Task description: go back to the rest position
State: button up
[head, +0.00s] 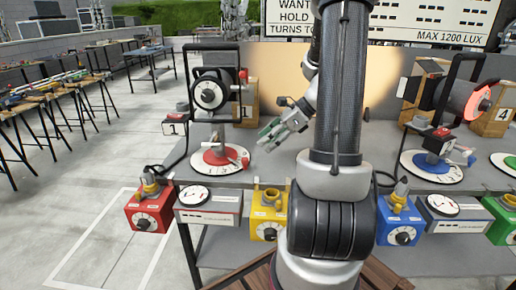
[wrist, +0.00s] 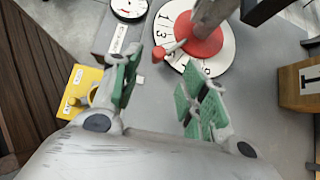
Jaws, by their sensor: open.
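My gripper (head: 285,127) is in the head view left of my arm's upright link, above the grey bench (head: 266,165). Its fingers have green pads and stand apart. In the wrist view my gripper (wrist: 158,95) is open, with nothing between the fingers. Beyond the fingertips is a white numbered dial with a red centre (wrist: 200,45), which also shows in the head view (head: 216,158). A small red-tipped pointer (wrist: 160,53) lies across the dial's edge. My arm's link hides part of the bench.
A red box (head: 147,215), a yellow box (head: 268,220) and a blue box (head: 400,222) hang along the bench's front. Lamp stands rise at left (head: 209,94) and right (head: 463,98). A sign board (head: 430,18) stands behind.

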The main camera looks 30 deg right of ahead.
jog(key=shift+s+d+r, duration=0.2)
jog(key=shift+d+r, duration=0.05)
jog(key=shift+r, duration=0.05)
dwell(0.4)
jog(key=s+n+g+h, duration=0.2)
jog(key=s+n+g, duration=0.2)
jog(key=s+n, duration=0.75)
jog(key=s+a+r+n+t+h, duration=0.1)
jog(key=s+a+r+n+h, duration=0.1)
jog(key=a+r+n, duration=0.2)
jog(key=s+a+r+n+t+h, duration=0.1)
jog(key=s+a+r+n+h, duration=0.1)
jog(key=r+n, duration=0.6)
jog(key=a+n+h, duration=0.1)
jog(key=a+n, duration=0.1)
jog(key=shift+s+a+t, duration=0.35)
jog(key=shift+a+t, duration=0.05)
